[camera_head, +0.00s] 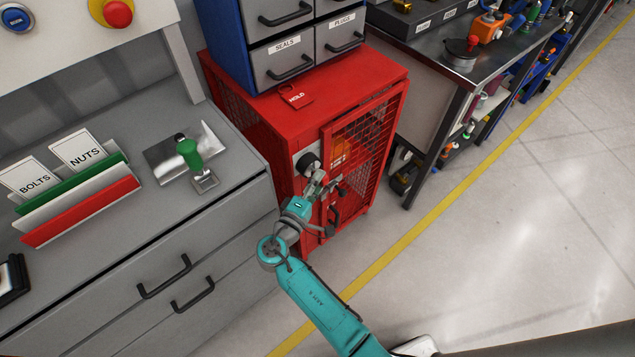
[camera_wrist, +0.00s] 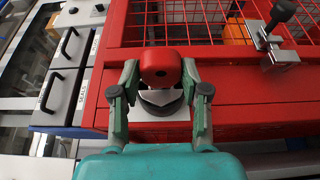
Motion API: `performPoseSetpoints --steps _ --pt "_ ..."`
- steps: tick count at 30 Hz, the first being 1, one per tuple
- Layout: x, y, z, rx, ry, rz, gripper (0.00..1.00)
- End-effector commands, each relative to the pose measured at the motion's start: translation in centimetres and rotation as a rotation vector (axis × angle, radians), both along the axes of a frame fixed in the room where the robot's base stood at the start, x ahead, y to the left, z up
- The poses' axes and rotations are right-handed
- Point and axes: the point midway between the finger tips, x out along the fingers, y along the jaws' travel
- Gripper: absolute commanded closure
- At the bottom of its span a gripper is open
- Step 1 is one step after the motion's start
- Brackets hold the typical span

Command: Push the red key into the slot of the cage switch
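The red key (camera_wrist: 160,66) shows as a rounded red head between the fingertips of my gripper (camera_wrist: 160,72) in the wrist view. The fingers press against both its sides. The cage switch (camera_wrist: 160,104), a round dark body on a light plate, sits just beyond the key head on the red cage frame. The key's shaft and the slot are hidden, so I cannot tell how far in the key is. In the head view my gripper (camera_head: 319,183) is right at the cage switch (camera_head: 307,163), at the upper left of the cage front; the key cannot be made out there.
The red mesh cage (camera_head: 355,95) has a door with a dark handle and a latch with a black knob (camera_wrist: 284,10). The floor (camera_head: 520,210) to the right is clear.

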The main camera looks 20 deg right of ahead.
Motion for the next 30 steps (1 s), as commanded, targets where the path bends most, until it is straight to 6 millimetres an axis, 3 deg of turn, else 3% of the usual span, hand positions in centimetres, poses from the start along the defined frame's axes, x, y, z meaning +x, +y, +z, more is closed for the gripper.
performPoseSetpoints --steps 1,3,15,30 --pt "0.0 0.0 0.0 0.000 0.000 0.000 0.37" --pt "0.0 0.0 0.0 0.000 0.000 0.000 0.28" --pt "-0.5 0.6 0.0 0.000 0.000 0.001 0.28" --pt "-6.2 7.4 0.0 0.000 0.000 0.003 0.28"
